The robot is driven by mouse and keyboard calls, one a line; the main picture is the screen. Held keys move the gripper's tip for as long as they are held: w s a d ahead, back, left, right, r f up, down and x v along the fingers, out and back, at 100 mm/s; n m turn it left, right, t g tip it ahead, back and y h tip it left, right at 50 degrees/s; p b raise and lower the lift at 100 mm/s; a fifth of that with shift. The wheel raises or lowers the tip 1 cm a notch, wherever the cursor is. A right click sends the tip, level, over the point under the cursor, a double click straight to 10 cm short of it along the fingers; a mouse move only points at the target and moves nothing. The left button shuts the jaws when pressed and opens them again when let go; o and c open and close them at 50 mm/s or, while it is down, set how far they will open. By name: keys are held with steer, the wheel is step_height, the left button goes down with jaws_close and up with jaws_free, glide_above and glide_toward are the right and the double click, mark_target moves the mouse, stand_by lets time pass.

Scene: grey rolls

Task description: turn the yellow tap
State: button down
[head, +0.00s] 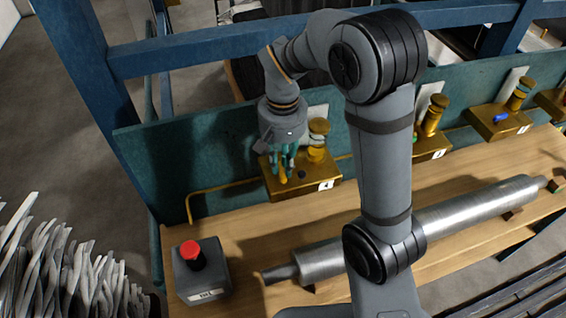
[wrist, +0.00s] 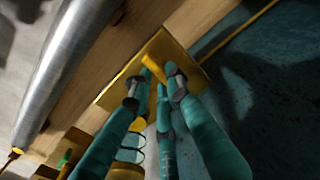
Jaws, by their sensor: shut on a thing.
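The yellow tap (wrist: 155,68) is a small yellow handle on a brass block (head: 318,190) at the left end of the row. In the head view its lower part (head: 283,178) shows just below my fingertips. My gripper (head: 286,166) has teal fingers and reaches down over the block's left part. In the wrist view my gripper (wrist: 160,82) has its fingertips close around the tap handle, shut on it. The fingers partly hide the handle, so its exact angle is hard to tell.
A brass spring post (head: 317,140) stands right beside my fingers on the same block. More brass blocks (head: 498,120) line the board to the right. A metal roller (head: 450,218) lies along the bench. A grey box with a red button (head: 192,252) stands at front left.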

stand_by(0.4)
steer(key=c, duration=1.6)
jaws_free()
steer(key=shift+c, duration=0.2)
step_height(320, 180, up, 12)
step_height(320, 180, down, 12)
